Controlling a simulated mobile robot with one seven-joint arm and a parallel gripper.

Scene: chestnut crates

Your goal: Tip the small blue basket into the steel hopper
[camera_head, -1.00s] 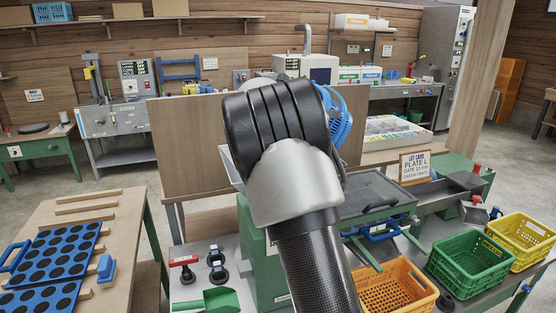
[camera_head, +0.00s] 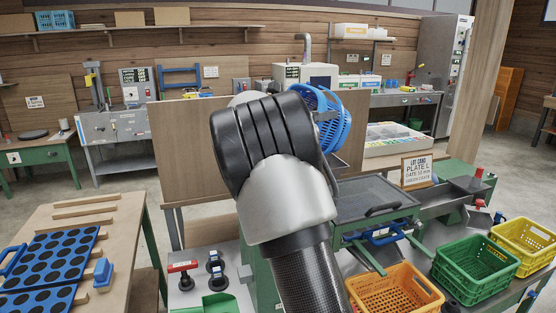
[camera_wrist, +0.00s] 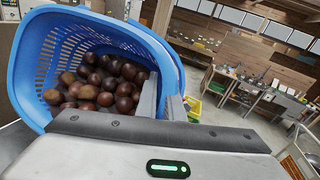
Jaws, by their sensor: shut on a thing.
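The small blue basket (camera_head: 333,138) is held up behind my wrist in the head view, tilted to one side. In the wrist view the basket (camera_wrist: 30,75) is tilted, and many brown chestnuts (camera_wrist: 105,82) lie piled in it. My gripper (camera_wrist: 163,100) is shut on the basket's near rim; my arm hides the fingers in the head view. The steel hopper is mostly hidden behind my arm; a grey metal edge that seems to be its rim (camera_head: 340,164) shows just below the basket. I cannot see any chestnuts falling.
A dark sieve tray (camera_head: 375,196) on a green machine stands right of my arm. Orange (camera_head: 395,300), green (camera_head: 470,268) and yellow (camera_head: 525,240) crates stand at the front right. A sign (camera_head: 417,169) stands behind them. A wooden panel (camera_head: 180,150) rises behind my arm.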

